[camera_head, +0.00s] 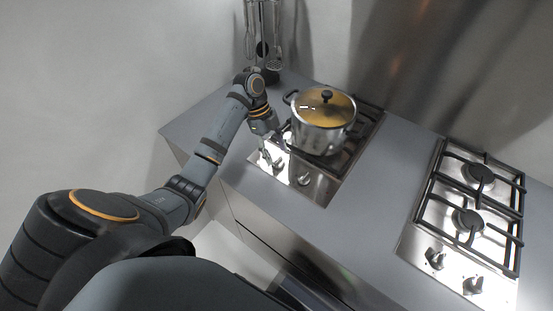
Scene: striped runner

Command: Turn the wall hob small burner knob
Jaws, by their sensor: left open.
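The left hob (322,190), near the left wall, has a steel front strip with knobs. One knob (304,180) shows clearly on the strip. A second knob (278,164) is at its left, partly hidden by my left gripper (274,154). My left gripper points down over the left end of the strip, open, with its fingers close around or beside that second knob; I cannot tell whether they touch it. The burners of this hob are mostly hidden under a pot, so their sizes do not show. My right gripper is not in view.
A lidded steel pot (321,136) stands on the left hob, close beside my left gripper. A utensil stand (264,50) is in the back corner. A second hob (470,215) with two knobs is at the right. The grey counter (375,195) between the hobs is clear.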

